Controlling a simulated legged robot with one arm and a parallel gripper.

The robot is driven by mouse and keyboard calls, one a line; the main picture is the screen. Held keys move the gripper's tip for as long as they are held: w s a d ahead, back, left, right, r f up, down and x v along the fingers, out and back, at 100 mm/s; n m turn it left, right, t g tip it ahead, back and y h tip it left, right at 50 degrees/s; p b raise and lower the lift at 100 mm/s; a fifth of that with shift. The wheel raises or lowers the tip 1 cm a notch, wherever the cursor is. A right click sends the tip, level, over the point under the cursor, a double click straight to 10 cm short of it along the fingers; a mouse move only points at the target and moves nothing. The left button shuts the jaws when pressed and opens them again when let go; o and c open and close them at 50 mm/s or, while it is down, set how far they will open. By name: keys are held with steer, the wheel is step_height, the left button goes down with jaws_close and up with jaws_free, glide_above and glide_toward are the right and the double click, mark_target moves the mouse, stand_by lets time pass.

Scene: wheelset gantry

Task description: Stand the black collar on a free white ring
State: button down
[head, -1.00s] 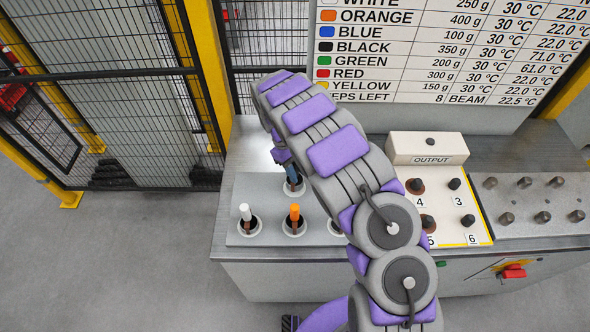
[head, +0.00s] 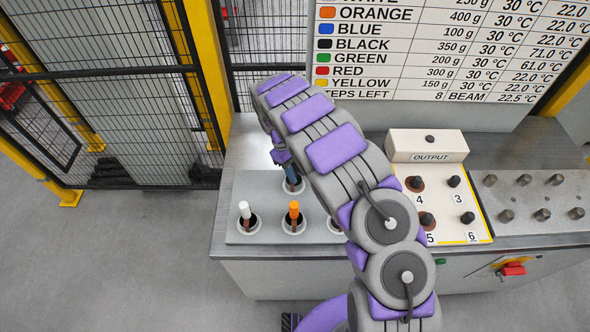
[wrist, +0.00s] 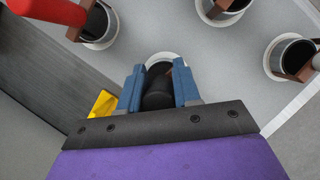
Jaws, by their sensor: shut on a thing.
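In the wrist view my gripper (wrist: 159,80) has its two blue fingers closed on the sides of the black collar (wrist: 158,96). A white ring (wrist: 168,56) shows just beyond the collar, partly hidden by it and the fingers. I cannot tell whether the collar touches the ring. In the head view my arm hides the collar and most of the gripper.
White (head: 245,210) and orange (head: 294,212) pieces stand in rings on the grey plate's front. In the wrist view a red piece (wrist: 48,10) is close at upper left, and another occupied ring (wrist: 285,62) is at right. The output panel (head: 428,148) stands right of my arm.

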steer(key=c, duration=0.7)
jaws_free()
steer(key=p+v, duration=0.2)
steer(key=v, duration=1.5)
steer(key=shift+w+a+r, duration=0.1)
steer(key=shift+w+a, duration=0.05)
